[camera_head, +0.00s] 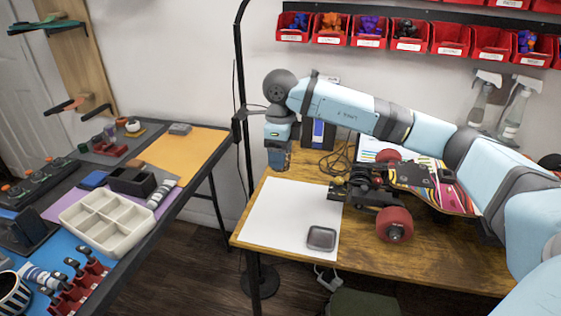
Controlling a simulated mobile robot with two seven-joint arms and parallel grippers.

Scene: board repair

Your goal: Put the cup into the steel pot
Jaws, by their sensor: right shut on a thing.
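My right arm reaches in from the right and bends down at its far left end. My right gripper (278,158) points down over the back left corner of the wooden table. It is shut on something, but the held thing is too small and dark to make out. A black-and-white striped cup-like vessel (12,296) stands at the bottom left edge of the view, partly cut off. I cannot pick out a steel pot for certain. My left gripper is out of view.
The wooden table (420,262) holds a white sheet (270,215), a dark rounded square dish (321,238) and an upturned skateboard (395,222). The left bench carries a white divided tray (106,222) and several tools. Red bins (409,36) hang on the wall. A gap separates the tables.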

